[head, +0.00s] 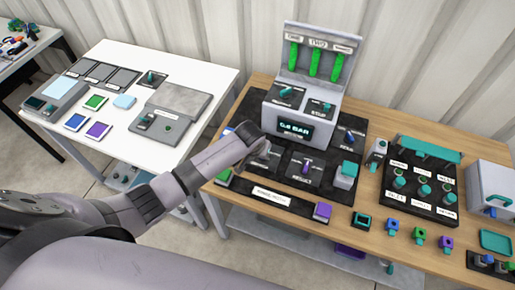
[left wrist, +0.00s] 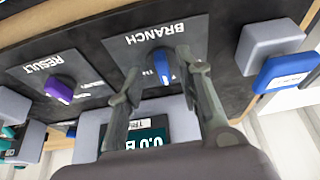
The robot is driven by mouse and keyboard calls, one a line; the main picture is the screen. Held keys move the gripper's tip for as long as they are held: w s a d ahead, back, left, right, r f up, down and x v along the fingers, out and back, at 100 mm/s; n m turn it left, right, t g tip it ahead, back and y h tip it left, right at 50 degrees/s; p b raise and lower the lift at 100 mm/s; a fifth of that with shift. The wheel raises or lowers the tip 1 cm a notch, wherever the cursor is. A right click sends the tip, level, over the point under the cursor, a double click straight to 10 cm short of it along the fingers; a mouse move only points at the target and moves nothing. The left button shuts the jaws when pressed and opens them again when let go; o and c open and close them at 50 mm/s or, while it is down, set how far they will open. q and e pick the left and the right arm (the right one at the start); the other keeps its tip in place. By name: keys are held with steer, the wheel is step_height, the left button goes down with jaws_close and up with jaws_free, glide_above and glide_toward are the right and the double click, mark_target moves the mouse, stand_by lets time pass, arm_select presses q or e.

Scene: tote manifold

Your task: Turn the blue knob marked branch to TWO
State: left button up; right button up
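The blue knob (left wrist: 162,66) sits on a grey plate marked BRANCH (left wrist: 150,42) in the left wrist view. Its position marks are partly covered, and I cannot read which one it points at. My left gripper (left wrist: 158,62) is open, with one finger on each side of the knob; I cannot tell whether either touches it. In the head view my left gripper (head: 264,150) is over the left part of the dark panel and hides this knob. My right gripper is in neither view.
A purple knob (left wrist: 60,88) marked RESULT is beside the branch plate. The display box (head: 293,128) reads 0.0 BAR and stands close behind my left gripper. A grey block with a blue part (left wrist: 285,70) is on the knob's other side. A white table (head: 190,65) stands left.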

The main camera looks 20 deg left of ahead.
arm_select(q)
steer(key=v, duration=0.9)
steer(key=shift+s, duration=0.15)
steer(key=shift+r, duration=0.15)
